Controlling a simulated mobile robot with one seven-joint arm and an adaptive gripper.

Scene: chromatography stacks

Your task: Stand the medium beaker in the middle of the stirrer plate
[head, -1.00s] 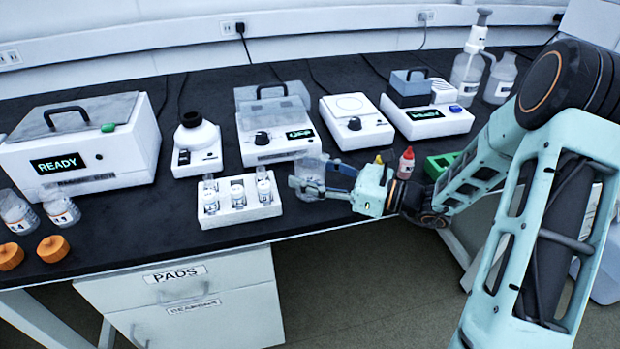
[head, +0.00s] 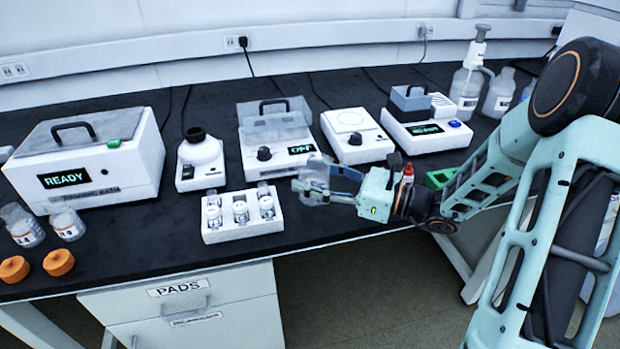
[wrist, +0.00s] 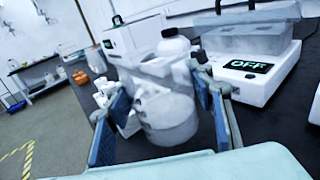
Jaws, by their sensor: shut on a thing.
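The medium beaker, clear glass, shows in the head view (head: 314,171) and large in the wrist view (wrist: 168,118). My gripper (head: 318,188) is shut on it, with a blue finger on each side. The beaker looks roughly upright, and appears held a little above the bench near its front edge, right of the vial rack.
A white rack with several vials (head: 242,222) is close on the left. Behind it stands a clear-lidded device (head: 275,140). A red-capped bottle (head: 407,172) and a green rack (head: 440,177) are close right of my gripper. A device with a green display (head: 425,135) flanks the stirrer plate.

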